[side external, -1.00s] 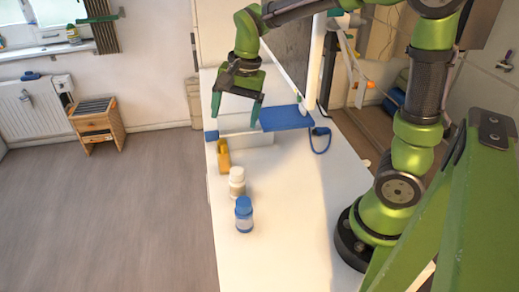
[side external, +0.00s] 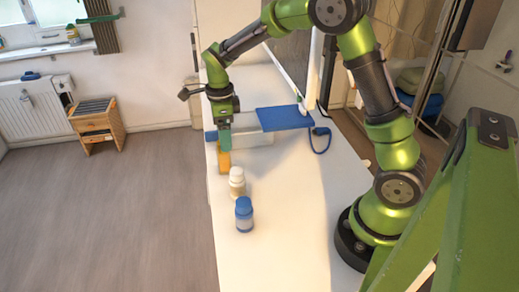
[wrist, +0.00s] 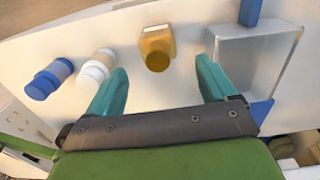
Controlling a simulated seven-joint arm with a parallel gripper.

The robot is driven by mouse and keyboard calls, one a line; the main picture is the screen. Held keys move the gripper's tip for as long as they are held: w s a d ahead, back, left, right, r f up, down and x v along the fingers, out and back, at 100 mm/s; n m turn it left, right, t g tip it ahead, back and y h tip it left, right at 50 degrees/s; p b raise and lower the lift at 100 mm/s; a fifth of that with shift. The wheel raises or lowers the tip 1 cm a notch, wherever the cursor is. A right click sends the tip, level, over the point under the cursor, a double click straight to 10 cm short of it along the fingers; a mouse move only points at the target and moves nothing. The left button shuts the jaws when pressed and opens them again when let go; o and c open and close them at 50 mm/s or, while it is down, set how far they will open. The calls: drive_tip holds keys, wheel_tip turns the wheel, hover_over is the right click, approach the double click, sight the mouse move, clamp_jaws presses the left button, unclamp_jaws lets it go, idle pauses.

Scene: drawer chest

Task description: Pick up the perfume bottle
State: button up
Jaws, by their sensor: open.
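The perfume bottle appears to be the amber-yellow bottle (side external: 224,162) on the white table, near its left edge in the side view. In the wrist view the amber bottle (wrist: 156,45) lies beyond and between the fingertips, with its round cap facing the camera. My gripper (side external: 225,147) points down just above it, and the fingers partly hide it in the side view. I cannot tell whether a finger touches the bottle.
A white bottle (side external: 237,183) and a blue bottle (side external: 244,215) stand in a row nearer the camera. A pale translucent box (wrist: 252,62) is close to the right finger in the wrist view. A blue panel (side external: 285,118) lies behind.

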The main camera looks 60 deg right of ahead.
sight(223, 156)
drive_tip(key=f, duration=0.8)
drive_tip(key=shift+w+a+f, duration=0.2)
drive_tip(key=shift+a+f, duration=0.1)
drive_tip(key=shift+r, duration=0.1)
drive_tip(key=c, duration=1.2)
drive_tip(key=shift+c, duration=0.2)
